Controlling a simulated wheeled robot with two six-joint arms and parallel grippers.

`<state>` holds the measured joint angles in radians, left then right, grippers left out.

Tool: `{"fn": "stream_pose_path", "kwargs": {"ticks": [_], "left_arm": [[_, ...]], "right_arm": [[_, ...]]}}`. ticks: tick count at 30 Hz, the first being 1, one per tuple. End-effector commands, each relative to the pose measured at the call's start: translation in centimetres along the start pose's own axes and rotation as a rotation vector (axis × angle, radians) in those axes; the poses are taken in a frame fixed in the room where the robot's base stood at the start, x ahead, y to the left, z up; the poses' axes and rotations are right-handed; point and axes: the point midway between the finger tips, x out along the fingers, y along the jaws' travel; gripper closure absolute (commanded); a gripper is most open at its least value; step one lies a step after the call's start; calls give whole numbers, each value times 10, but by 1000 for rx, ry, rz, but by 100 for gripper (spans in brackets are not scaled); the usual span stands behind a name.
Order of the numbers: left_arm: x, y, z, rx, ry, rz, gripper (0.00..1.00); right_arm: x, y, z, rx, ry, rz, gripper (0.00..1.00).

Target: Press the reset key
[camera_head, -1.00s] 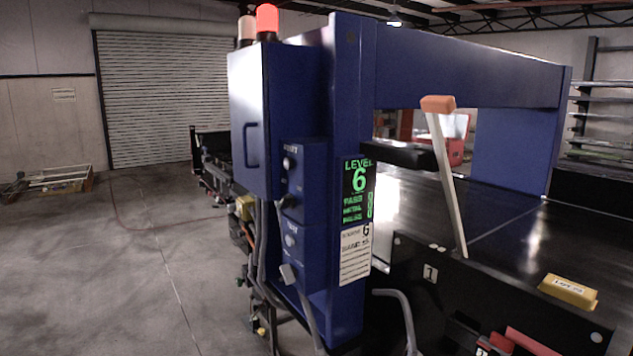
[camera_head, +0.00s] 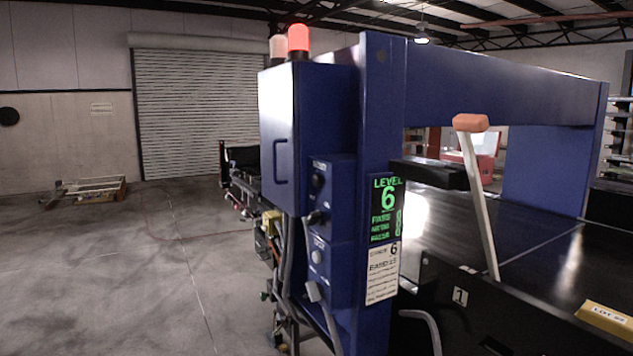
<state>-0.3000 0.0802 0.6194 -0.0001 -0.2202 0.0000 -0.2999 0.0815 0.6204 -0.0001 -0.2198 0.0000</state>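The blue detector arch (camera_head: 378,120) stands in the middle of the head view. On its side are two blue control boxes. The upper box (camera_head: 341,190) carries dark round knobs (camera_head: 318,181). The lower box (camera_head: 343,268) carries a pale round button (camera_head: 317,256) and a grey plug or switch (camera_head: 313,291) below it. The small labels are too blurred to read, so I cannot tell which control is the reset key. A display (camera_head: 386,208) reads LEVEL 6 in green, above a white printed card (camera_head: 383,273). Neither of my grippers shows.
A pale lever with an orange grip (camera_head: 471,122) rises beside the dark conveyor (camera_head: 535,252). A yellow lot block (camera_head: 607,320) sits at the right. A red lamp (camera_head: 298,38) tops the cabinet (camera_head: 279,130). Open floor (camera_head: 110,270) lies to the left.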

Motion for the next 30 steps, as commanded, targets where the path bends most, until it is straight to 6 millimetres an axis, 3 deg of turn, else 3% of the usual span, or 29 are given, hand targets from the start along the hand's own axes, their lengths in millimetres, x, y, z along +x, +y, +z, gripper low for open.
{"fn": "stream_pose_path", "kwargs": {"ticks": [1, 5, 30], "left_arm": [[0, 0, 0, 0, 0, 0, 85], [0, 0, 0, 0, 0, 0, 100], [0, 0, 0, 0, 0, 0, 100]], "right_arm": [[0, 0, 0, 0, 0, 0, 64], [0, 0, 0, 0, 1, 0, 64], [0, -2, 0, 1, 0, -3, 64]]}}
